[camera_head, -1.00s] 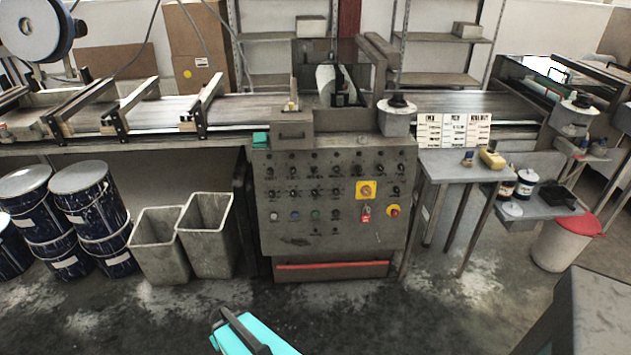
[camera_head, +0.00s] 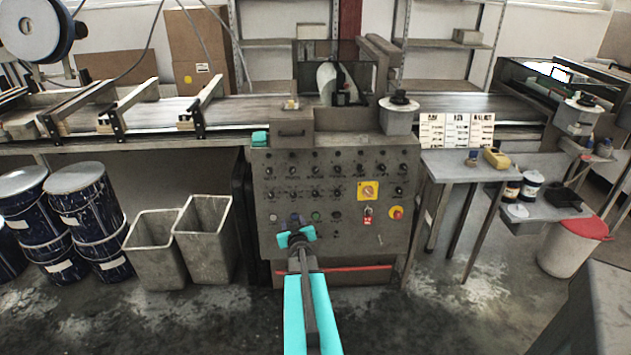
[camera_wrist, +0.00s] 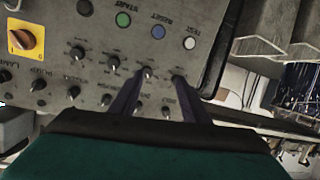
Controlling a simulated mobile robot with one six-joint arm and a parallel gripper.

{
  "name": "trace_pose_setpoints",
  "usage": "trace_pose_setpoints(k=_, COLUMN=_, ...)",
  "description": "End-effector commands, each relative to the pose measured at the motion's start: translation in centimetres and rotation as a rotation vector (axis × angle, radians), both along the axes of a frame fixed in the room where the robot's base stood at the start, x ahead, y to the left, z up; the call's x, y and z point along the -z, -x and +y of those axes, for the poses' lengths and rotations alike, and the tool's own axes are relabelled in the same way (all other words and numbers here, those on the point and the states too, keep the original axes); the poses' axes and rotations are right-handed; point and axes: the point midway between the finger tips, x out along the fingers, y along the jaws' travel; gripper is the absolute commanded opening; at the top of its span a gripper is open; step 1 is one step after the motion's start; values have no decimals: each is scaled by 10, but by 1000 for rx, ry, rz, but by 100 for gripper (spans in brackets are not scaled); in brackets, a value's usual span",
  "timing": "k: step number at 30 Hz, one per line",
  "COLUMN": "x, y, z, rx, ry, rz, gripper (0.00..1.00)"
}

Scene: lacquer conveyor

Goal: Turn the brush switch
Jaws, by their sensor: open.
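The grey control panel (camera_head: 340,240) carries rows of small black knobs (camera_head: 315,170). It also fills most of the wrist view (camera_wrist: 60,110), turned roughly upside down, with a row of dark switches (camera_wrist: 78,53) below the coloured buttons. Their labels are too small or blurred for me to tell which one is the brush switch. My gripper (camera_head: 297,238) is in front of the panel's lower left part.
A yellow-plated rotary switch (camera_head: 368,191) and a red emergency knob (camera_head: 396,212) are at the panel's right. Grey bins (camera_head: 205,240) and drums (camera_head: 85,215) stand at left. A small metal table (camera_head: 470,170) stands at right. The floor in front is clear.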

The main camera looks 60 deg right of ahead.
Motion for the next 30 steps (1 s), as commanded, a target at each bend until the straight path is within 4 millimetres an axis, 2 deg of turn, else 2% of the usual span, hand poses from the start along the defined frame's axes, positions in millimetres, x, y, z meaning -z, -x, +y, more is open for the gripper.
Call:
trace_pose_setpoints(k=1, x=-12, y=11, z=-22, rx=21, ry=31, rz=-46, gripper=42)
trace_pose_setpoints(k=3, x=-33, y=23, z=-45, rx=30, ry=83, rz=-91, gripper=42)
trace_pose_setpoints(k=6, x=-59, y=41, z=-70, rx=35, ry=148, rz=-144, gripper=42)
trace_pose_setpoints(k=10, x=-83, y=58, z=-90, rx=36, ry=208, rz=-190, gripper=42)
trace_pose_setpoints(k=16, x=-98, y=68, z=-100, rx=32, ry=245, rz=-216, gripper=42)
trace_pose_setpoints(k=30, x=-98, y=67, z=-102, rx=32, ry=243, rz=-214, gripper=42)
